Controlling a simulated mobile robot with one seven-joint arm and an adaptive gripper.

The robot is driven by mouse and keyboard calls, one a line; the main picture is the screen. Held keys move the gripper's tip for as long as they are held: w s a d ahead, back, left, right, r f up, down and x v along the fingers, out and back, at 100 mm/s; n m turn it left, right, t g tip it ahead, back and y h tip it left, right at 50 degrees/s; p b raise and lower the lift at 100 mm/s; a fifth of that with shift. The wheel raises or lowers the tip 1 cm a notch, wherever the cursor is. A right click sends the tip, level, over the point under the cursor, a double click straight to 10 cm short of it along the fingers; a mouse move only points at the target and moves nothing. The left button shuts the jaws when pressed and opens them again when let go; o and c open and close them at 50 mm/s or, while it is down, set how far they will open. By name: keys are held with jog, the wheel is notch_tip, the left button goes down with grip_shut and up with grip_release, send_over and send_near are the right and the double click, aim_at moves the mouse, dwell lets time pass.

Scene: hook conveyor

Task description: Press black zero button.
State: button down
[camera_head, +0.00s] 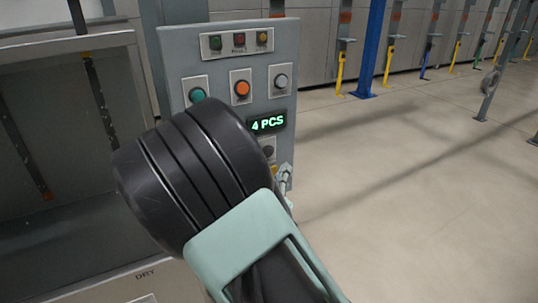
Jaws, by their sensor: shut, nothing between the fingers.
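The grey control panel (225,60) stands at the upper middle. Its lit green display (267,123) reads "4 PCS". Just below the display, a black button (268,147) shows beside the edge of my dark arm link, which hides the panel's lower left. My gripper (285,175) shows only as a small part at the panel's lower right edge, just below and right of the black button. It is shut with nothing held. It appears apart from the button, but the depth between them is hard to judge.
A green button (198,95), an orange button (242,88) and a white button (281,81) sit above the display. Small indicators (239,40) line the top. An open grey booth (60,130) stands left. Clear floor (410,190) lies right, beyond it a blue post (372,50).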

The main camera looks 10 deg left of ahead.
jog(key=shift+w+a, duration=0.55)
jog(key=shift+w, duration=0.25)
jog(key=shift+w+a, duration=0.5)
jog(key=shift+w, duration=0.25)
jog(key=shift+w+a, duration=0.55)
jog(key=shift+w, duration=0.25)
jog(key=shift+w+a, duration=0.1)
jog(key=shift+w, duration=0.05)
jog(key=shift+w+a, duration=0.15)
jog(key=shift+w, duration=0.05)
jog(key=shift+w+a, duration=0.25)
jog(key=shift+w, duration=0.1)
dwell(0.4)
jog(key=shift+s+p, duration=0.1)
jog(key=shift+p, duration=0.2)
jog(key=shift+s+d, duration=0.45)
jog(key=shift+s, duration=0.15)
jog(key=shift+s+d+p, duration=0.35)
jog(key=shift+s+d, duration=0.35)
jog(key=shift+s, duration=0.35)
jog(key=shift+s+d+p, duration=0.3)
jog(key=shift+s+d, duration=0.4)
jog(key=shift+s, duration=0.35)
